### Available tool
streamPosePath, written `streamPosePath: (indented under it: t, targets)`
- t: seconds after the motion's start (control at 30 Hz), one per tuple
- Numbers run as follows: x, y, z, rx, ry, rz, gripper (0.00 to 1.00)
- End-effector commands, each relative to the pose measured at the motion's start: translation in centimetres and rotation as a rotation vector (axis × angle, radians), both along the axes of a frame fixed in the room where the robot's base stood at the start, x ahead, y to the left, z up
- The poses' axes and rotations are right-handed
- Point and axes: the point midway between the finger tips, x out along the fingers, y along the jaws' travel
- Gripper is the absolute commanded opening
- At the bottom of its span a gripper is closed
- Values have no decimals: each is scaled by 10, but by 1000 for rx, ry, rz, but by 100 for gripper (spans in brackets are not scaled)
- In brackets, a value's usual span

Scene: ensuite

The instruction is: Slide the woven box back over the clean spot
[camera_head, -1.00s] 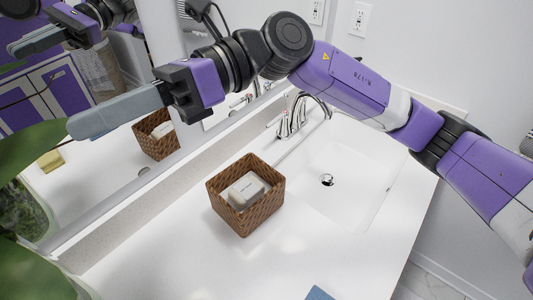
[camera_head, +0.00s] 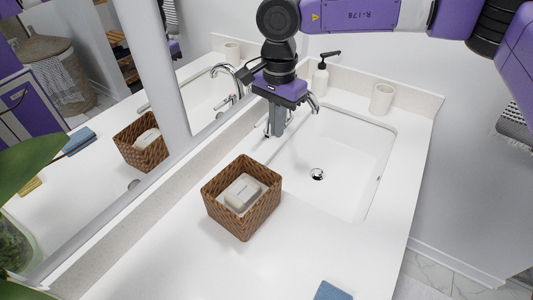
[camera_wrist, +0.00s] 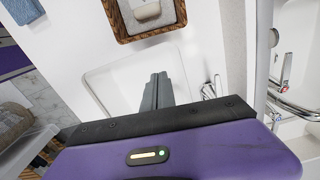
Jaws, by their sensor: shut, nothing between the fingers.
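The woven box (camera_head: 242,197) is a brown open-topped basket standing upright on the white counter, left of the sink. A pale soap bar (camera_head: 243,190) lies inside it. My gripper (camera_head: 277,130) points down near the faucet, behind and right of the box and apart from it. It is shut and empty. In the wrist view the shut fingers (camera_wrist: 157,90) show over the sink, and part of the box (camera_wrist: 122,32) shows at the top edge. I see no mark that stands out as the clean spot.
The sink (camera_head: 335,160) with its faucet (camera_head: 312,102) is right of the box. A soap dispenser (camera_head: 321,75) and a white cup (camera_head: 382,98) stand behind it. A blue cloth (camera_head: 332,291) lies at the front edge.

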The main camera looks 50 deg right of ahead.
Motion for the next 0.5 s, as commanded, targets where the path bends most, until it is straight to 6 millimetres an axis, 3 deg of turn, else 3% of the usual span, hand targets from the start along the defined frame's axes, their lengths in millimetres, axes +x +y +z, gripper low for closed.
streamPosePath:
  t: [0.17,0.5]
  targets:
    - [0,2,-19,5,2,3,0]
    - [0,3,-84,9,2,1,0]
